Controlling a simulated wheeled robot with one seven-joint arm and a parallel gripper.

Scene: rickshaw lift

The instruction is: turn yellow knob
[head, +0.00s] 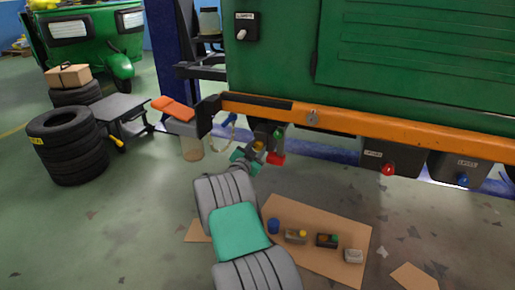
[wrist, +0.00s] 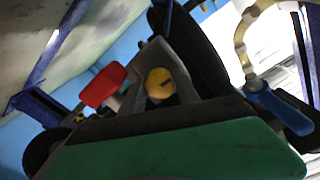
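A round yellow knob (wrist: 159,84) with a dark slot shows in the middle of the wrist view, framed by the grey parts of my gripper (wrist: 160,48). In the head view the yellow knob (head: 258,146) is small and partly hidden, low under the orange beam. My gripper (head: 250,157) is right at it, at the end of my grey and green arm. I cannot tell whether its fingers touch the knob or how far apart they are. My wide green gripper body fills the bottom of the wrist view.
A red part (wrist: 103,86) is close left of the knob; a blue-handled part (wrist: 279,110) with a brass pipe is to the right. The orange beam (head: 360,124) runs above. Boxes with a red knob (head: 388,169) and a blue knob (head: 462,180) hang at right. Cardboard (head: 337,265) with several small items lies below.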

